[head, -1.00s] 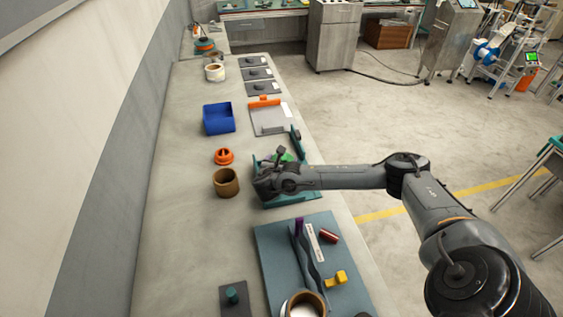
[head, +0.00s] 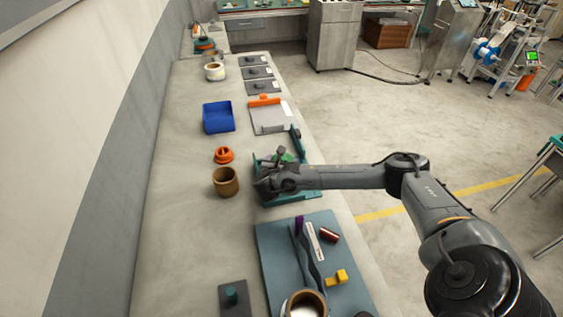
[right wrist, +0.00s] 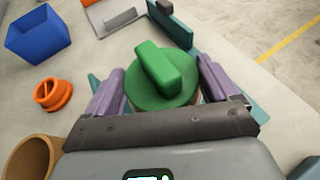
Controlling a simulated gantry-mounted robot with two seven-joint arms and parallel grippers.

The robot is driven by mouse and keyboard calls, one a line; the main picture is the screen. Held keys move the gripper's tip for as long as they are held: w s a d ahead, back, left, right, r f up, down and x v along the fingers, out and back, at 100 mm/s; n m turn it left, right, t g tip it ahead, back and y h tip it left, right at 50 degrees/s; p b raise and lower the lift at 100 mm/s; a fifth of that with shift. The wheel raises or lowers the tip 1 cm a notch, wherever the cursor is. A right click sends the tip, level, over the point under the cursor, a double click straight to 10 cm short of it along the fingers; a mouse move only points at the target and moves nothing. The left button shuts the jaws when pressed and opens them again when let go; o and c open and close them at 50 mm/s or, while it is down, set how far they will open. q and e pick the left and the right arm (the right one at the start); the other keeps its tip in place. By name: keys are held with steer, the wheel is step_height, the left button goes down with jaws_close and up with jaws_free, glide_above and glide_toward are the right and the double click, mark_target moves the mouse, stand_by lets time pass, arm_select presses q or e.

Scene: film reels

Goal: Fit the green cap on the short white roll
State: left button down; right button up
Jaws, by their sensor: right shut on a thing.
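The green cap (right wrist: 164,80), a round disc with a raised bar handle, is between the two purple fingers of my right gripper (right wrist: 160,88) in the right wrist view. The gripper is shut on it. A pale rim (right wrist: 196,99) shows just under the cap, which looks like the short white roll; most of it is hidden, and I cannot tell whether the cap is seated. In the head view the cap (head: 284,157) shows as a green patch beyond my right gripper (head: 278,162), over a teal tray (head: 302,193). My left gripper is not in view.
A brown roll (head: 225,182), an orange cap (head: 224,155) and a blue bin (head: 219,117) stand left of the teal tray. A grey board (head: 271,118) lies behind it. A blue-grey mat (head: 275,262) with several parts lies in front. Bench left of the brown roll is clear.

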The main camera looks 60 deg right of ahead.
steer(key=shift+f+b, duration=0.35)
steer(key=shift+f, duration=0.1)
steer(key=o, duration=0.8)
steer(key=shift+c, duration=0.2)
steer(key=shift+r, duration=0.1)
steer(key=shift+p+v, duration=1)
steer(key=shift+v, duration=0.15)
steer(key=p+v, duration=0.5)
steer(key=v, duration=0.3)
steer(key=shift+a, duration=0.3)
steer(key=shift+s+r, duration=0.15)
